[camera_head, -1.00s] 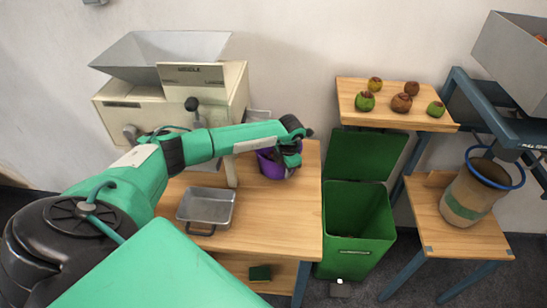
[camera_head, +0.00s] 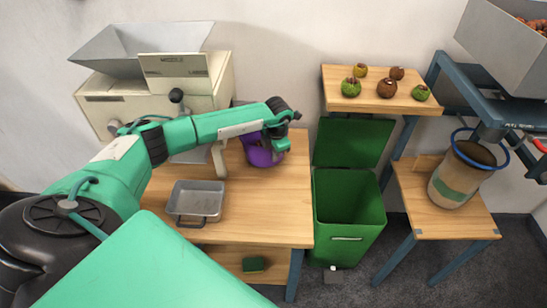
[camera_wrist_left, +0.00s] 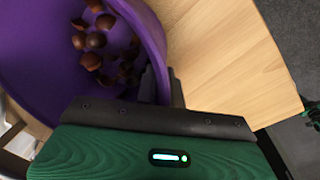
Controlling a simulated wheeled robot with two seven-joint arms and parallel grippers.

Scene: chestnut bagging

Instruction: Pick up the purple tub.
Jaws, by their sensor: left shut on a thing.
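The purple tub (camera_head: 262,154) is over the left wooden table, in front of the cream machine. It looks tilted in the head view. My left gripper (camera_head: 279,143) is shut on the tub's right wall. In the left wrist view, the tub (camera_wrist_left: 40,55) fills the upper left, with several brown chestnuts (camera_wrist_left: 97,40) inside. A dark finger of the left gripper crosses its near edge there. The tub's base is not clear enough to tell whether it touches the table. My right gripper is not in view.
A metal tray (camera_head: 195,199) sits at the table's (camera_head: 285,215) front. The cream machine (camera_head: 150,100) stands behind. A green bin (camera_head: 349,210) with its lid up stands right of the table. A shelf (camera_head: 335,98) holds several fruits. A blue-rimmed bag (camera_head: 452,187) stands farther right.

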